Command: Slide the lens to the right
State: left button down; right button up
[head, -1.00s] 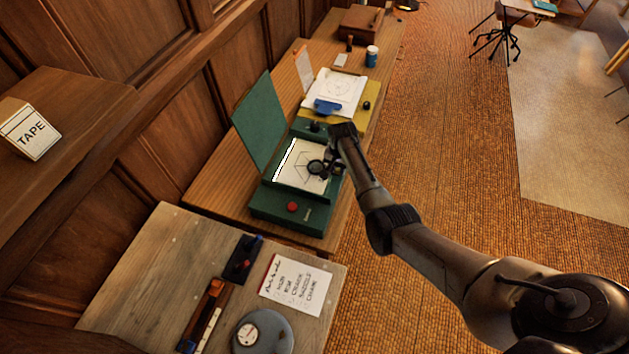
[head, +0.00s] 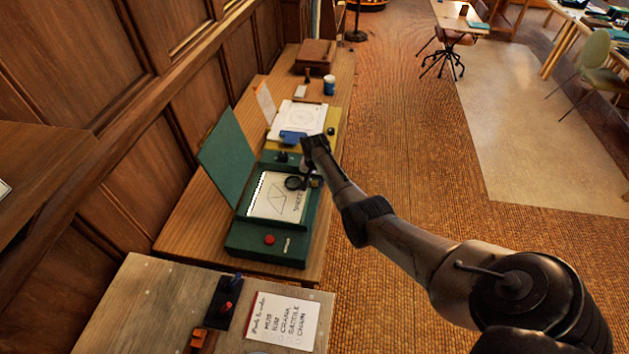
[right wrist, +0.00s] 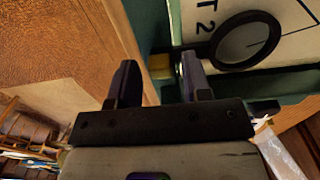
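The lens (head: 294,183) is a dark round ring, lying over the upper right part of the white sheet (head: 277,199) in the green box. In the right wrist view the lens (right wrist: 246,41) shows as a black-rimmed disc beside the printed "T 2". My right gripper (head: 313,175) is at the right side of the box, beside the lens. In the right wrist view its fingers (right wrist: 160,78) are apart, with a small brass-coloured piece (right wrist: 160,66) showing between their tips. Contact with it cannot be told. My left gripper is not in view.
The box's green lid (head: 238,158) stands open on the left. A red button (head: 269,240) is on its near end. Beyond lies a yellow board with a blue clip (head: 293,138), then a blue jar (head: 329,85).

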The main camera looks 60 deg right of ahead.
aim_at(315, 181)
jog(key=shift+o, duration=0.2)
pick_arm(q)
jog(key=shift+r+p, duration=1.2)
jog(key=shift+p, duration=0.05)
pick_arm(e)
notch_tip(315, 181, up, 14)
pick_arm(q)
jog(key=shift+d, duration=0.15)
